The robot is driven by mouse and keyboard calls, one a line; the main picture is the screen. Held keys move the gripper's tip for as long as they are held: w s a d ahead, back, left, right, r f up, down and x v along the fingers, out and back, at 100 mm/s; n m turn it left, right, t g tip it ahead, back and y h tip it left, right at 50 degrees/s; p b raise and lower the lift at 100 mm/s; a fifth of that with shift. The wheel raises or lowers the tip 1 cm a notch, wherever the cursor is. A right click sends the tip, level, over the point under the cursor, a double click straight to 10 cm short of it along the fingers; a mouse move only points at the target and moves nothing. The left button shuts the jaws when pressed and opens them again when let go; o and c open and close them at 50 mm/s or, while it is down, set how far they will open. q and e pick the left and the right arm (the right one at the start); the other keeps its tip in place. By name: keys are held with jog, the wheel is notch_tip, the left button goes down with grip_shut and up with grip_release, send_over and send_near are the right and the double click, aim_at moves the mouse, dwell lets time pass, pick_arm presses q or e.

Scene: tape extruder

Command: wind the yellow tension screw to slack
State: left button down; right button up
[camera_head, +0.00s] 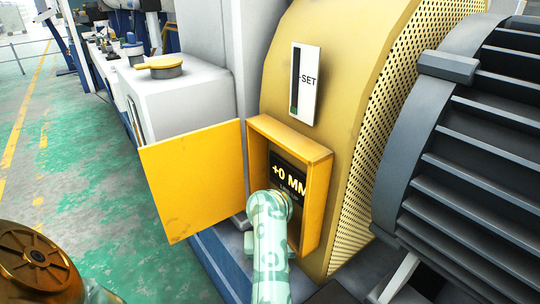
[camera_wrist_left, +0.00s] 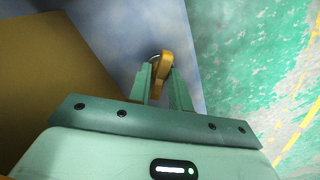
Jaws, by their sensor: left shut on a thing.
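The yellow tension screw (camera_wrist_left: 165,62) shows in the left wrist view as a small yellow-orange head. My left gripper (camera_wrist_left: 161,82) is shut on it, one finger on each side. In the head view my pale green left arm reaches into the open yellow box (camera_head: 318,234) on the machine and hides the screw and fingertips. A dark display (camera_head: 289,176) in the box reads "+0 MM", with its lower line partly covered by the arm. My right gripper is in neither view.
The box's yellow door (camera_head: 195,180) stands open to the left. A dark finned motor (camera_head: 470,150) crowds the right. Green floor (camera_head: 90,150) lies open at left.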

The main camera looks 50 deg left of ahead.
pick_arm(q)
jog(key=n, duration=0.4)
jog(key=shift+n, duration=0.4)
jog(key=c, duration=1.4)
grip_release()
jog(key=shift+r+p, duration=2.4)
jog(key=shift+r, duration=1.65)
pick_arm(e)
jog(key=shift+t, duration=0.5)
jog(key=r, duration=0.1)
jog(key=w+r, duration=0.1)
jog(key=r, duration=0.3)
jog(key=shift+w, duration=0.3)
pick_arm(q)
jog(key=o, duration=0.6)
jog(key=shift+c, duration=0.2)
